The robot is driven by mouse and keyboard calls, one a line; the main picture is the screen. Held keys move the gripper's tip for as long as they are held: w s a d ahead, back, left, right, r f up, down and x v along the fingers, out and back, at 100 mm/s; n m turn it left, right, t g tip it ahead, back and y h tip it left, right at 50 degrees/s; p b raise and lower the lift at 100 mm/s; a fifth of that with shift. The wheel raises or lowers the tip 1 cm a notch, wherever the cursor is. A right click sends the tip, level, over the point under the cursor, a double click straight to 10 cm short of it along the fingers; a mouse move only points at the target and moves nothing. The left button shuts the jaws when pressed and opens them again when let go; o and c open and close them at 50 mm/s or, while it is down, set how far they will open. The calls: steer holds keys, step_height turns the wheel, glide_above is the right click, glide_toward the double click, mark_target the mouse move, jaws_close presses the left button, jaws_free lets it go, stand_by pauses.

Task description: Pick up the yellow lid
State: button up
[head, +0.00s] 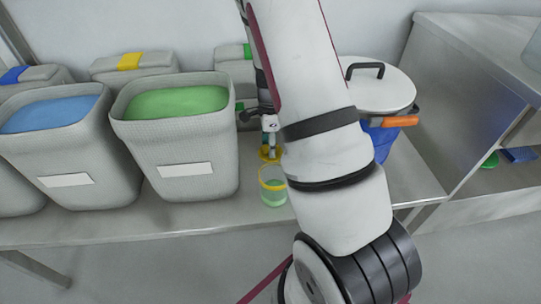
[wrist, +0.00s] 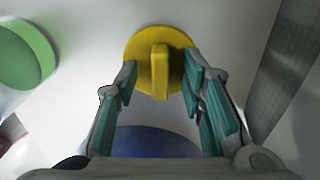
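The yellow lid (wrist: 136,52) is a round disc with a raised bar handle across its middle. It lies flat on the white-grey surface in the wrist view. In the head view only part of the lid (head: 265,155) shows, beside my arm and just behind a clear cup. My gripper (wrist: 160,75) is open, with its teal-padded fingers on either side of the bar handle and apart from it. In the head view my gripper (head: 269,138) points down above the lid, partly hidden by my arm.
The clear cup (head: 273,190) with a yellow rim and green contents stands near the table's front edge. Grey bins with green (head: 180,170) and blue (head: 70,150) contents stand left.

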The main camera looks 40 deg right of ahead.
jaws_close()
stand_by(0.3)
